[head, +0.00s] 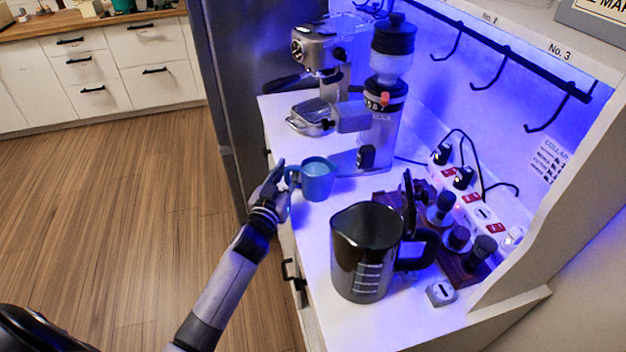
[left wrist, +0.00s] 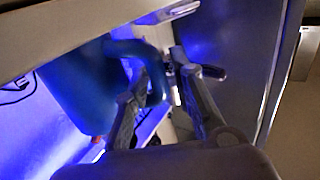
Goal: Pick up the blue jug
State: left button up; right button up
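The blue jug (head: 318,181) stands upright on the white counter, its handle facing left toward my left arm. My left gripper (head: 279,180) is at the handle, at the counter's left edge. In the left wrist view the jug (left wrist: 80,85) fills the left side. The two fingers of the left gripper (left wrist: 160,85) are spread apart there. The jug's handle (left wrist: 153,62) reaches between the fingers, closer to the left one; I cannot tell whether it touches. My right gripper is not in view.
A black-and-steel pitcher (head: 362,255) stands in front of the jug. The coffee grinder (head: 380,120) and espresso machine (head: 322,50) stand behind it. A power strip (head: 480,212) and a wooden stand with tampers (head: 465,265) are at right. Floor to the left is clear.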

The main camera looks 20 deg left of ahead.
pick_arm(q)
grip_shut()
dwell(0.6)
